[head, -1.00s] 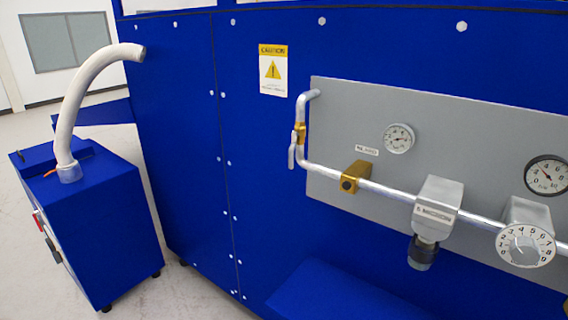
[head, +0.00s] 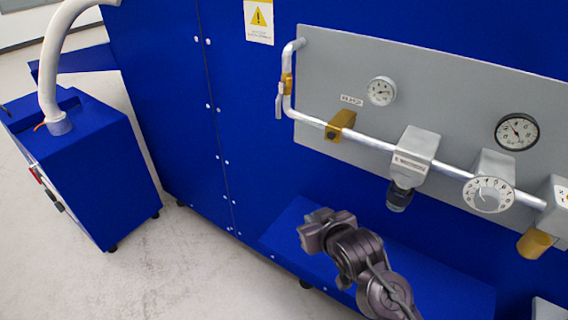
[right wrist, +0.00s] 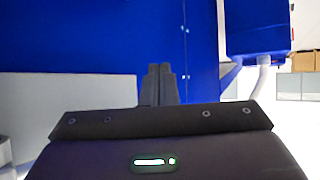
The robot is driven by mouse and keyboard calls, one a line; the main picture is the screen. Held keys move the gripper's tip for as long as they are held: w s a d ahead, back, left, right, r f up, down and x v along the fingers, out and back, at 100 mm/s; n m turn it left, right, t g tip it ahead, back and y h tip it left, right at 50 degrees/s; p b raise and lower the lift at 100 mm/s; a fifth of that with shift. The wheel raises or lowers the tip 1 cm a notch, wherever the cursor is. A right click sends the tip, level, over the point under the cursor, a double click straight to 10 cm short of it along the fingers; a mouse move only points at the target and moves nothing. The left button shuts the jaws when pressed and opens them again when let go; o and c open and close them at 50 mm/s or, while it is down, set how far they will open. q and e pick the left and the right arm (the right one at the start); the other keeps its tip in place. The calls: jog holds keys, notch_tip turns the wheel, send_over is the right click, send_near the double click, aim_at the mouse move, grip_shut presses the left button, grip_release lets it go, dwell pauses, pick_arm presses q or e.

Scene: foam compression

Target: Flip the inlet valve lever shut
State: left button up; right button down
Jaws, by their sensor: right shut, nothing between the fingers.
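The inlet valve is a small brass body (head: 287,83) on the short upright pipe at the left end of the grey panel in the head view. Its silver lever (head: 279,101) hangs down beside that pipe, roughly parallel to it. My right gripper (head: 311,234) is low in front of the machine, below the valve and well apart from it. Its fingers show pressed together and empty in the right wrist view (right wrist: 162,84). The valve cannot be made out in the right wrist view. My left gripper is not in view.
The grey panel (head: 455,90) carries gauges, a regulator (head: 412,155), a dial (head: 488,193) and a silver pipe. A blue ledge (head: 285,228) juts out below. A blue box (head: 85,165) with a white hose (head: 50,75) stands left. Floor between is clear.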

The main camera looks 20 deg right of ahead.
aim_at(279, 112)
jog(key=w+r+t, duration=0.3)
jog(key=r, duration=0.4)
jog(key=w+r+t, duration=0.3)
jog(key=w+r, duration=0.1)
jog(key=r, duration=0.3)
jog(key=shift+w+d+r+t+y, duration=0.2)
jog(key=shift+d+t+y, duration=0.2)
jog(key=shift+d, duration=0.05)
jog(key=w+p, duration=0.1)
jog(key=w, duration=0.3)
jog(key=w+p, duration=0.2)
jog(key=w, duration=0.2)
jog(key=w+a+p, duration=0.1)
jog(key=w+p, duration=0.1)
jog(key=w, duration=0.2)
jog(key=shift+w+r, duration=0.15)
jog(key=shift+w, duration=0.25)
jog(key=shift+w+p, duration=0.3)
jog(key=shift+w, duration=0.3)
jog(key=shift+f, duration=0.2)
